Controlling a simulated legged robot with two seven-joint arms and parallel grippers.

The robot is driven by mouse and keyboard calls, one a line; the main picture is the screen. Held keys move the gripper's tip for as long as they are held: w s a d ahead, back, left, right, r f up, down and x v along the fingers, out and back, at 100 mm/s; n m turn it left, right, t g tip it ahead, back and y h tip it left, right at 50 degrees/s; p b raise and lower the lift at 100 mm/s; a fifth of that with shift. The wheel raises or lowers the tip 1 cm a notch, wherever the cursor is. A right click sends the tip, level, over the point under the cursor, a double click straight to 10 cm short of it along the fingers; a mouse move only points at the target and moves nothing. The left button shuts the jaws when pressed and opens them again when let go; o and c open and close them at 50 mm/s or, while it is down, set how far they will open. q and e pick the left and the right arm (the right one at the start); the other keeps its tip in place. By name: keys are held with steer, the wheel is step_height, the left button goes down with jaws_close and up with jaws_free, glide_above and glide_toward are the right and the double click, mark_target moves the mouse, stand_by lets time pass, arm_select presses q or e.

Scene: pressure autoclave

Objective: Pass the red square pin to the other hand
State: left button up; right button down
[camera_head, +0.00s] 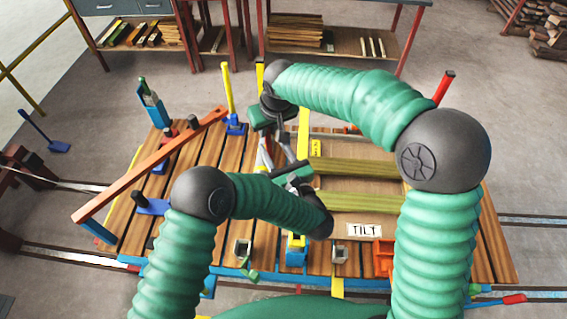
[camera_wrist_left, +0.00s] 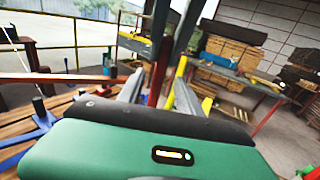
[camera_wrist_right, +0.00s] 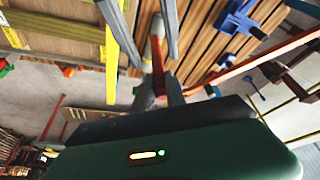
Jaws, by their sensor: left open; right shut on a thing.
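The red square pin is upright between the two grippers in the left wrist view (camera_wrist_left: 157,84); it also shows in the right wrist view (camera_wrist_right: 158,72). My right gripper (camera_wrist_right: 158,82) is shut on it, coming from above in the head view (camera_head: 268,145). My left gripper (camera_wrist_left: 158,88) is open, with its fingers on either side of the pin; whether they touch it I cannot tell. In the head view the left gripper (camera_head: 266,160) reaches in from below, and the pin is mostly hidden by the fingers.
The slatted wooden table (camera_head: 490,235) lies below, with a long orange bar (camera_head: 150,165) at left and a yellow upright post (camera_head: 228,92) close to the grippers. A TILT label (camera_head: 364,230) and green-brown beams (camera_head: 355,170) lie at right. Shelving stands behind.

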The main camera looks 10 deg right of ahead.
mark_target(270, 142)
arm_select(q)
steer(key=shift+x, duration=1.6)
steer(key=shift+d, duration=0.1)
jaws_close()
arm_select(e)
steer(key=c, duration=1.3)
jaws_free()
